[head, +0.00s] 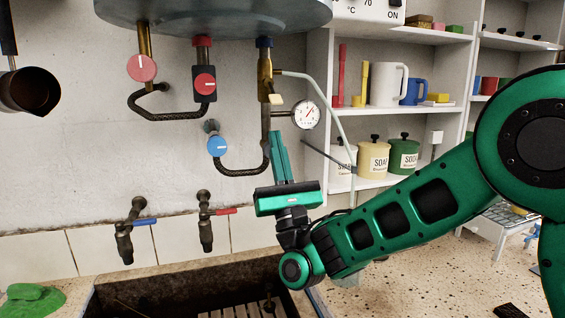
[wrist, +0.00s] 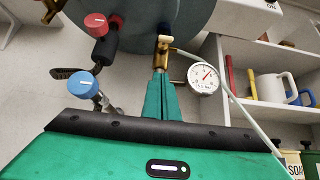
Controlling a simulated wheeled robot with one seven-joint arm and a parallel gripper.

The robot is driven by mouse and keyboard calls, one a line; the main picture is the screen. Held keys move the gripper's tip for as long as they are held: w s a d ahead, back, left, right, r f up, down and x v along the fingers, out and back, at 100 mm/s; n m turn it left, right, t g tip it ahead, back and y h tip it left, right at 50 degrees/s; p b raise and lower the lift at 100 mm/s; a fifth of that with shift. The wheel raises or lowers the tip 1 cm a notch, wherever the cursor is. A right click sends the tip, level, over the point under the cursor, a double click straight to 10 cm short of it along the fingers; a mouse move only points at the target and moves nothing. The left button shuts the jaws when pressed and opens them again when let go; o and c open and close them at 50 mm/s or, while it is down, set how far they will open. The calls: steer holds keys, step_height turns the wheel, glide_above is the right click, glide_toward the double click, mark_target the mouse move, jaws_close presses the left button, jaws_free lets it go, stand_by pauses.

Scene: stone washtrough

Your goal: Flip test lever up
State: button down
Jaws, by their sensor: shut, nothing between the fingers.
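The test lever (head: 275,99) is a small cream tab on the side of the brass valve (head: 264,75), under the boiler's blue-collared pipe. It points slightly down to the right. In the wrist view the fingers of my gripper (wrist: 160,78) lie together.
A round pressure gauge (head: 306,114) sits just right of the valve, and a pale hose (head: 322,95) curves past it. The grey boiler (head: 215,15) hangs above. A blue knob (head: 217,146) and red knobs are left. Shelves (head: 463,60) with mugs and canisters stand right.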

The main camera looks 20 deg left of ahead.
mark_target(273, 92)
step_height(273, 92, up, 6)
steer(key=shift+f, duration=0.1)
stand_by(0.4)
steer(key=shift+s+a, duration=0.1)
steer(key=shift+s, duration=0.05)
